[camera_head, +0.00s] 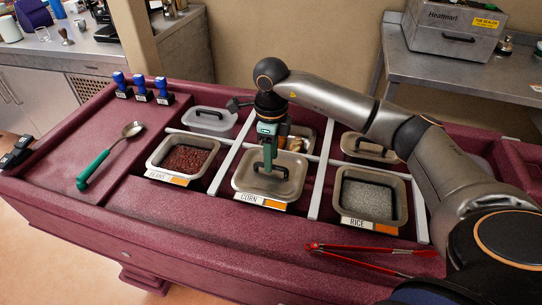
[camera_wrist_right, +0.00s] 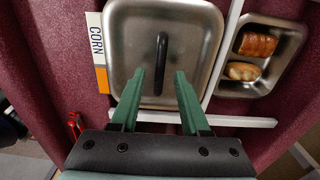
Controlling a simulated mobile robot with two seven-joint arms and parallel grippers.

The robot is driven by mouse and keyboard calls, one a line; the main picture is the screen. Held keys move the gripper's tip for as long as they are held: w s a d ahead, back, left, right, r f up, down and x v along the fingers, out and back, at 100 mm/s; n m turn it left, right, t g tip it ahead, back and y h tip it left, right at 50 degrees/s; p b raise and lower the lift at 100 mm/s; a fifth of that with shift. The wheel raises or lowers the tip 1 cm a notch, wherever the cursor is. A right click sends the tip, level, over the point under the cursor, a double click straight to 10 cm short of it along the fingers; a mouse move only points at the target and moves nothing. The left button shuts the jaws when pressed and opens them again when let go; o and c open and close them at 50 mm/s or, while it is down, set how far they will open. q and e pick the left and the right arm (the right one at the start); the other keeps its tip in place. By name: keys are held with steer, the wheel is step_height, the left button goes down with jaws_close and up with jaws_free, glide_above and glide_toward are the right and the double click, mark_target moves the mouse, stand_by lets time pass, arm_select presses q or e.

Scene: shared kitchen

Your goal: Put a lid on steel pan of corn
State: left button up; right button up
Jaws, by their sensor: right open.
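The steel lid (camera_head: 289,187) with a dark handle lies over the corn pan, behind the CORN label (camera_head: 259,199). It looks level, and no corn shows. The lid fills the middle of the right wrist view (camera_wrist_right: 196,40), its black handle (camera_wrist_right: 161,50) upright in the picture. My right gripper (camera_head: 268,166) points down over the lid. In the wrist view its two green fingers (camera_wrist_right: 158,76) are apart, with the lower end of the handle between them. I cannot tell whether they touch the lid. My left gripper is in neither view.
The beans pan (camera_head: 188,159) is left of the corn and the rice pan (camera_head: 368,197) right, both uncovered. Lidded pans (camera_head: 210,119) and a pan of bread-like pieces (camera_wrist_right: 258,45) stand behind. Red tongs (camera_head: 370,249) and a green-handled spoon (camera_head: 109,154) lie on the counter.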

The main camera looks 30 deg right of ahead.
step_height(320, 180, up, 12)
stand_by(0.3)
stand_by(0.5)
